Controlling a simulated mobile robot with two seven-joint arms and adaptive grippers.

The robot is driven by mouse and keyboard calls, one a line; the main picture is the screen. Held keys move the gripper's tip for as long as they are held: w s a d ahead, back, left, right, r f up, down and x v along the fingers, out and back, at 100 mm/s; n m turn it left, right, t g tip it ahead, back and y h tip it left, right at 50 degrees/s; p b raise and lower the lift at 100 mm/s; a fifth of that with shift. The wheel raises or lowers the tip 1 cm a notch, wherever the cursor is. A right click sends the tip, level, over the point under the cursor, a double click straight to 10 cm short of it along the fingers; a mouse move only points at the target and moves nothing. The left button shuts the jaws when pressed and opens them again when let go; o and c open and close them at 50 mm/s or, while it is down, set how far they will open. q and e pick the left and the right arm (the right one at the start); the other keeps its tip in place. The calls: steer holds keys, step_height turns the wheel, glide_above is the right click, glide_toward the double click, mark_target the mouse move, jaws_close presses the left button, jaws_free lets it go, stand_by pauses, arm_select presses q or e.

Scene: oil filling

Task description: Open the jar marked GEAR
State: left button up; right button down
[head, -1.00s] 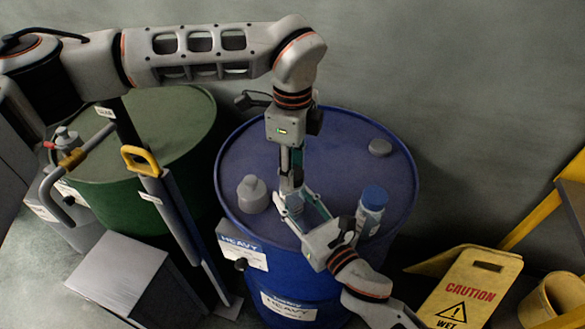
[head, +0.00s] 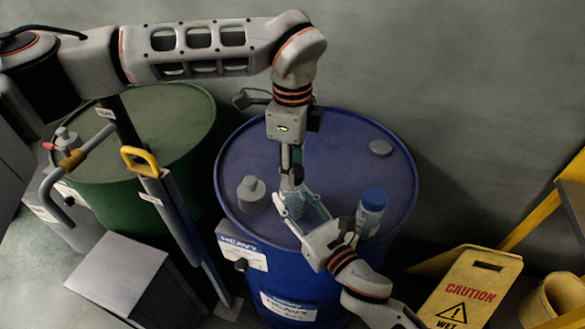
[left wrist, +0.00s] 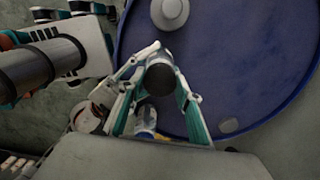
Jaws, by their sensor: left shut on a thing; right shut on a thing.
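A small jar (head: 294,204), partly hidden, stands between my two grippers above the blue drum's top; its marking cannot be read. My left gripper (head: 292,174) reaches down from above and is shut on its dark lid, whose round top shows between the fingers in the left wrist view (left wrist: 160,78). My right gripper (head: 301,207) comes from the lower right and is shut around the jar's body. I cannot tell whether the lid is loose from the jar.
The blue drum (head: 335,150) carries a grey bottle (head: 251,190) at left, a blue-capped jar (head: 372,205) at right and a grey bung (head: 380,147) at back. A green drum (head: 150,140) stands to the left. A yellow caution sign (head: 470,288) is at lower right.

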arm_select(q)
steer(key=shift+r, duration=0.75)
steer(key=shift+r, duration=0.1)
steer(key=shift+r, duration=1.9)
arm_select(e)
steer(key=c, duration=1.2)
jaws_free()
steer(key=shift+c, duration=0.2)
